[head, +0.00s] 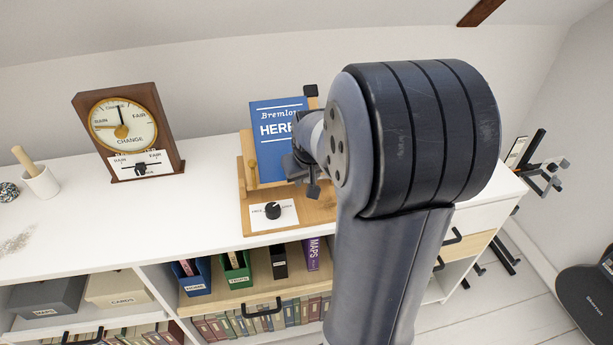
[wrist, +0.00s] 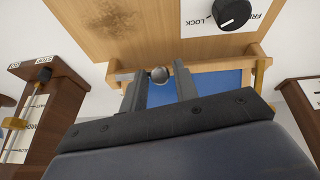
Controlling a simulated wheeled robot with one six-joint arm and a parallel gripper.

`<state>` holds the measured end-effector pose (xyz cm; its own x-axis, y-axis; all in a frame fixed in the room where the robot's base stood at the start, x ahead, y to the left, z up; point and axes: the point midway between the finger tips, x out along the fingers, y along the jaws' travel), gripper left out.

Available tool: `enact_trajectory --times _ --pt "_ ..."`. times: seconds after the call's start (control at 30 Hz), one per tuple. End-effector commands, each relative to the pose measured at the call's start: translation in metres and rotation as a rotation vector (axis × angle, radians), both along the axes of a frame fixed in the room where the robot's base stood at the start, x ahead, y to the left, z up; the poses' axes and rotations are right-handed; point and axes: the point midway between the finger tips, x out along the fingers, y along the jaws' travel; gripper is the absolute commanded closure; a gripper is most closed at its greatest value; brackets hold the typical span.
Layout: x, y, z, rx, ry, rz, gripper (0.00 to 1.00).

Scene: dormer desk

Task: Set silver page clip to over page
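The wooden book stand (head: 247,206) holds a blue book (head: 268,142) upright; the book's lower part also shows in the wrist view (wrist: 216,79). A silver part with a round knob (wrist: 160,73), apparently the silver page clip, is at the stand's ledge in the wrist view. A short grey bar reaches left from near the knob. My gripper (wrist: 159,82) is open, its two fingers on either side of the knob with gaps visible. In the head view my gripper (head: 304,166) is in front of the book's right part, and the silver clip is hidden there.
A brass clip (wrist: 260,71) is at the stand's other side. A FREE/LOCK dial (head: 272,210) sits on the stand's base. A wooden barometer (head: 173,150) and a white cup (head: 41,182) stand to the left. The white desktop between barometer and stand is clear.

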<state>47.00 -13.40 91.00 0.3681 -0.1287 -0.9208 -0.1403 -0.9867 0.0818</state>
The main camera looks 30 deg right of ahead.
Motion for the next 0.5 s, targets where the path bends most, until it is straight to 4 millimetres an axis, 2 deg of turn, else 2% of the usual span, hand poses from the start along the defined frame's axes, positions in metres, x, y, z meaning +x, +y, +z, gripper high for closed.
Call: enact_trajectory --times 0.07,0.33,0.5 --pt "0.0 0.0 0.0001 0.0 0.0 0.0 0.78" --pt "-0.0001 0.0001 0.0002 0.0 0.0 0.0 1.0" --pt "0.0001 0.0001 0.0005 0.002 0.0 -0.002 1.0"
